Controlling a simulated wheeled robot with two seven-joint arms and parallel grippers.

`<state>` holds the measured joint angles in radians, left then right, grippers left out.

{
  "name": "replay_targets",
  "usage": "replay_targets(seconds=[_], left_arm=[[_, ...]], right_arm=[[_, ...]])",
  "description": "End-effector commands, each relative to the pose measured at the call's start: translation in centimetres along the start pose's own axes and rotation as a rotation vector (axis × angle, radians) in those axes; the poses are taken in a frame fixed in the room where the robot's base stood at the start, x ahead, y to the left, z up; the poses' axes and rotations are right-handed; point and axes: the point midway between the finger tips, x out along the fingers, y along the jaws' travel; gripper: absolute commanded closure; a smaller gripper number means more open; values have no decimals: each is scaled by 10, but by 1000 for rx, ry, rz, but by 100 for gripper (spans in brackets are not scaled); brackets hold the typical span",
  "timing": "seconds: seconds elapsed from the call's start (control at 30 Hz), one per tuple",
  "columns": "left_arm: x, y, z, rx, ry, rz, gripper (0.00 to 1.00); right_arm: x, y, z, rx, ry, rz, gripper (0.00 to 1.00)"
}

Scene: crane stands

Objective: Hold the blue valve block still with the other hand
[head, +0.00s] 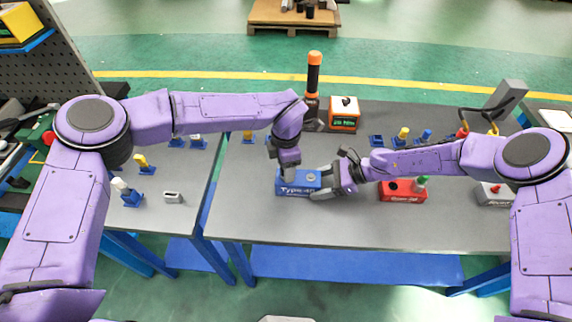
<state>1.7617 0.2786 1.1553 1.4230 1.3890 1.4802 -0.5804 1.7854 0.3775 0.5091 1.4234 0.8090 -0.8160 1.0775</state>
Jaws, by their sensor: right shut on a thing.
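The blue valve block (299,189) lies flat on the grey table, with white lettering on its front face and a pale round fitting on top. My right gripper (321,182) comes in from the right and is shut on the right end of the block. My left gripper (287,172) points down over the left part of the block's top. Its fingertips are close to or touching the block; the view does not show which. Whatever is between its fingers is hidden.
A red block (403,196) with a green-topped part stands to the right, partly under my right arm. An orange-framed device (344,115) and an orange-handled tool (313,77) stand behind. Small blue holders (402,137) line the back right. The table front is clear.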

Motion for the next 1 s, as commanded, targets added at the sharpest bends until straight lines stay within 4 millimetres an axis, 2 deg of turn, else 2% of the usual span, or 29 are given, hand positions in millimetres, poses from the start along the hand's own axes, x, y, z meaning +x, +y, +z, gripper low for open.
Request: replay_targets(seconds=[0.1, 0.27, 0.4, 0.63, 0.93, 1.0], left_arm=[[0, 0, 0, 1, 0, 0, 46], [0, 0, 0, 1, 0, 0, 98], [0, 0, 0, 40, 0, 0, 100], [0, 0, 0, 414, 0, 0, 100], [0, 0, 0, 463, 0, 0, 100], [0, 0, 0, 534, 0, 0, 100]], right_arm=[[0, 0, 1, -1, -1, 0, 73], [0, 0, 1, 0, -1, 0, 73], [0, 0, 1, 0, -1, 0, 73], [0, 0, 1, 0, -1, 0, 73], [0, 0, 1, 0, -1, -1, 73], [0, 0, 1, 0, -1, -1, 73]])
